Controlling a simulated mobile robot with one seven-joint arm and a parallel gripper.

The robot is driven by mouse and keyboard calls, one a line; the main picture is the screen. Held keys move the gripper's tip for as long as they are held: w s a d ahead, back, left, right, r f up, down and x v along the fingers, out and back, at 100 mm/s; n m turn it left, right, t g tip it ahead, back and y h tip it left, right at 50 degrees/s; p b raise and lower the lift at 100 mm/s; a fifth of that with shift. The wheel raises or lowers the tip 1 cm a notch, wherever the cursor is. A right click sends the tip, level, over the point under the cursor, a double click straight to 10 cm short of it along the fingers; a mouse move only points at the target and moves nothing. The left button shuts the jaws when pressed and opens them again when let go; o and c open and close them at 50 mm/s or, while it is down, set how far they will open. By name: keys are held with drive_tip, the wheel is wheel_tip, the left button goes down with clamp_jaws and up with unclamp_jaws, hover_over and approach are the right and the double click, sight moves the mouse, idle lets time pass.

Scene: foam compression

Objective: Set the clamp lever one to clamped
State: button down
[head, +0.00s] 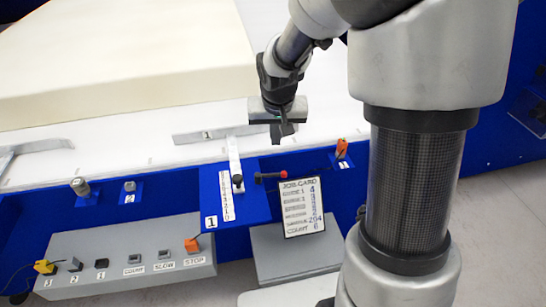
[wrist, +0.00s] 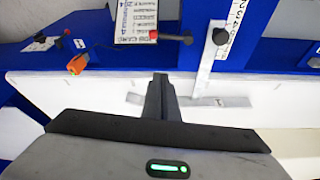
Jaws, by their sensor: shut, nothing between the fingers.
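The lever (head: 270,176), a dark rod with a red tip, lies roughly sideways on the blue plate marked 1 (head: 212,205), its red end to the right. I take it for clamp lever one; its clamp state cannot be told. In the wrist view the lever (wrist: 172,38) is at the top, its red end to the left beside the job card. My gripper (head: 283,132) is shut and empty, above the white bed and beyond the lever, apart from it. Its closed fingers also show in the wrist view (wrist: 160,88).
A black knob (head: 238,180) sits on the scaled guide strip left of the lever. The job card (head: 301,206) stands at its right. An orange-topped part (head: 342,149) is farther right. A grey control box (head: 125,262) with buttons is front left. A foam block (head: 120,60) lies behind.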

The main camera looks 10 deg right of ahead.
wheel_tip(320, 180, down, 10)
drive_tip(key=b, duration=0.2)
drive_tip(key=shift+s, duration=0.3)
idle(0.3)
